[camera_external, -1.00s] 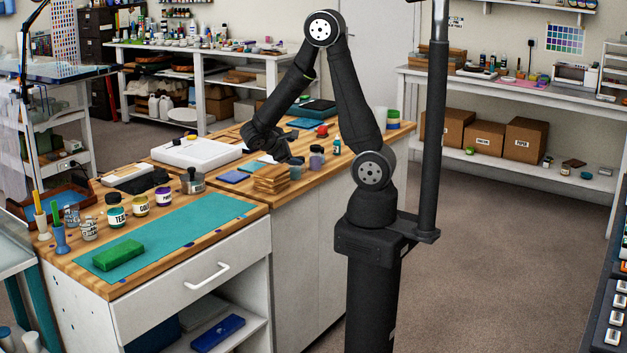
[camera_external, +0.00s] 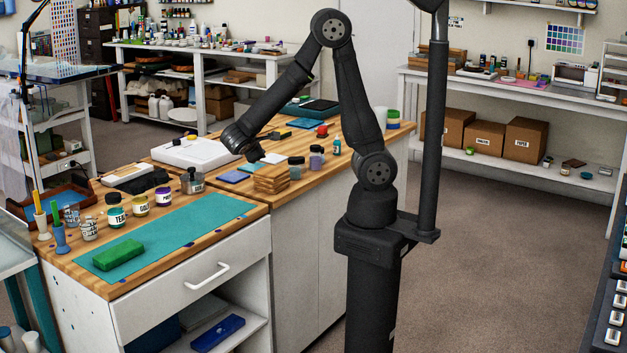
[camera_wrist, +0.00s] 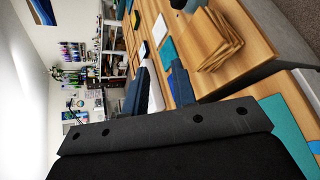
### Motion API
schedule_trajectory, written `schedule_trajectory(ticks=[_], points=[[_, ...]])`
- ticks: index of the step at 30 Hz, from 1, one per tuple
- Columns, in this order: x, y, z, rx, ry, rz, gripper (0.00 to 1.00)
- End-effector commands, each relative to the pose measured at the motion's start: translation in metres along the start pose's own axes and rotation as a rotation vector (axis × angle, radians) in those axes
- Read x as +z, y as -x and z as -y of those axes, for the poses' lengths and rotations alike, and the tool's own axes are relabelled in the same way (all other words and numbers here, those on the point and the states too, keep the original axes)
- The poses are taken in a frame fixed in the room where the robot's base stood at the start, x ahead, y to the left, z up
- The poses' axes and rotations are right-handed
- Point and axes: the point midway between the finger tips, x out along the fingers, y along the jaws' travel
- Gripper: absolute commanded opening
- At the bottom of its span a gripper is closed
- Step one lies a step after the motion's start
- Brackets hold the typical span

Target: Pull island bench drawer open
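The island bench drawer (camera_external: 165,296) has a white front under the near end of the wooden worktop. It looks closed, its front level with the cabinet face. Its white bar handle (camera_external: 207,277) sits at the middle of the front. My gripper (camera_external: 254,154) is above the worktop, behind the stack of wooden pieces, well back from and higher than the handle. In the wrist view my gripper (camera_wrist: 158,88) shows two dark fingers apart with nothing held between them. The drawer and handle do not show in the wrist view.
On the worktop are a teal mat (camera_external: 180,240), a green block (camera_external: 118,255), several labelled jars, a metal can (camera_external: 192,182) and stacked wooden pieces (camera_external: 271,178). An open shelf with a blue item (camera_external: 217,333) lies below the drawer. The floor right of my base is clear.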

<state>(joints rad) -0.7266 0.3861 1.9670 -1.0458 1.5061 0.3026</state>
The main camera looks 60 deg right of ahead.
Motion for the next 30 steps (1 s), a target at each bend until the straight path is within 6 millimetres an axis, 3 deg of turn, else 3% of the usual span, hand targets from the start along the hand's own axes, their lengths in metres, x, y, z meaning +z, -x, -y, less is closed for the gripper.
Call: schedule_trajectory(ticks=[1, 6, 14, 24, 30], points=[[-0.010, 0.021, 0.005, 0.037, 0.003, -0.046, 0.25], [-0.033, 0.084, 0.023, 0.149, -0.012, -0.191, 0.25], [-0.049, 0.186, 0.066, 0.293, -0.041, -0.437, 0.25], [-0.027, 0.310, 0.142, 0.423, -0.083, -0.784, 0.25], [-0.002, 0.360, 0.183, 0.460, -0.100, -0.950, 0.25]])
